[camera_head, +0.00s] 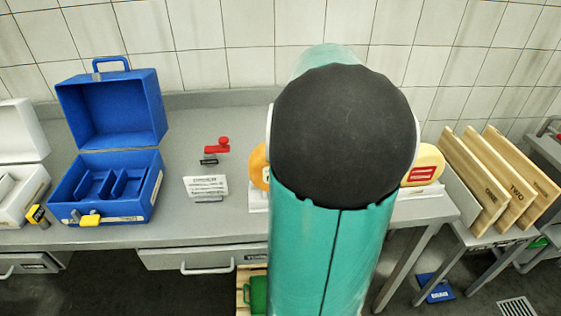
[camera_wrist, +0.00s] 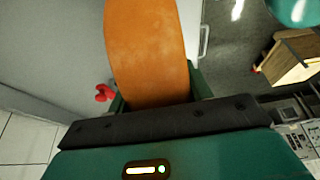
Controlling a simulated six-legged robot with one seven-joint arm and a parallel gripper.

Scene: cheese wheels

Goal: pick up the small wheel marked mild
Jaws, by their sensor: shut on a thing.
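In the wrist view my gripper (camera_wrist: 158,94) is shut on an orange cheese wheel (camera_wrist: 148,45), its green fingers on either side of the rim. No marking shows on the wheel from here, so I cannot read whether it says mild. In the head view my arm hides the gripper and most of the wheels. An orange edge of a wheel (camera_head: 259,166) shows left of the arm. A pale yellow wheel (camera_head: 423,167) with a red label shows right of it; the label is too small to read.
An open blue case (camera_head: 156,187) stands on the grey table (camera_head: 210,232) at left, beside a white case (camera_head: 20,190). A red stamp-like thing (camera_head: 217,146) and a white card (camera_head: 206,187) lie between case and arm. Wooden boards (camera_head: 487,180) stand at right.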

